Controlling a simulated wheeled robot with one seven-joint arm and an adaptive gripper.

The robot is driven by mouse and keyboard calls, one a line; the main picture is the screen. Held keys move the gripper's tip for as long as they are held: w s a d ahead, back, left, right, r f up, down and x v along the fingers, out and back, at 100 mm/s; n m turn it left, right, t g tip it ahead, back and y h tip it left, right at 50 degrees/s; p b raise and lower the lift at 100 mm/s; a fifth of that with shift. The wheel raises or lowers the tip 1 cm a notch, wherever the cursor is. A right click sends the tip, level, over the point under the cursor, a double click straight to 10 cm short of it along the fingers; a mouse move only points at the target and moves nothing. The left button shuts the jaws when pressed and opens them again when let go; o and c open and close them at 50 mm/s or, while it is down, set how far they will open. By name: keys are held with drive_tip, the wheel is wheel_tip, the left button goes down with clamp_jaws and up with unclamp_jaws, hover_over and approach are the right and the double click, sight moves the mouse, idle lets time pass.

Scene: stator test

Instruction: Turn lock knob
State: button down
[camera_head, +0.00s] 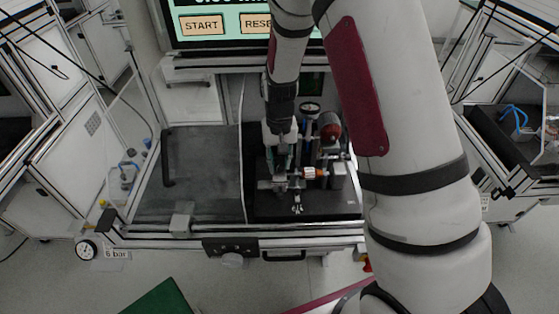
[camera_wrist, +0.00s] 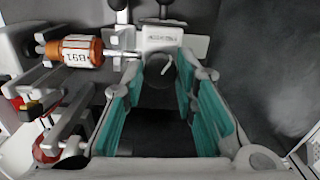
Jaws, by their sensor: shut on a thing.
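The dark round lock knob (camera_wrist: 157,70) with a pale curved mark shows in the wrist view, in front of a grey metal block (camera_wrist: 170,36). My gripper (camera_wrist: 158,80) has teal finger pads on both sides of the knob and is shut on it. In the head view my gripper (camera_head: 279,160) points down into the test fixture (camera_head: 270,185), and the knob cannot be made out there. An orange and white cylinder marked B91 (camera_wrist: 78,51) lies left of the knob, joined to the block by a thin metal rod. It also shows in the head view (camera_head: 312,172).
A round gauge (camera_head: 310,108) and a red round part (camera_head: 330,130) stand close to the right of my gripper. A screen with START (camera_head: 201,25) is behind. The dark plate (camera_head: 200,180) left of the fixture is mostly clear. A clear panel edge (camera_head: 243,150) divides them.

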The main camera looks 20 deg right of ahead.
sight(279, 164)
drive_tip(key=shift+m, duration=1.2)
drive_tip(key=c, duration=1.3)
unclamp_jaws()
drive_tip(key=shift+r, duration=0.1)
wheel_tip(279, 164, up, 12)
drive_tip(key=shift+f, duration=0.1)
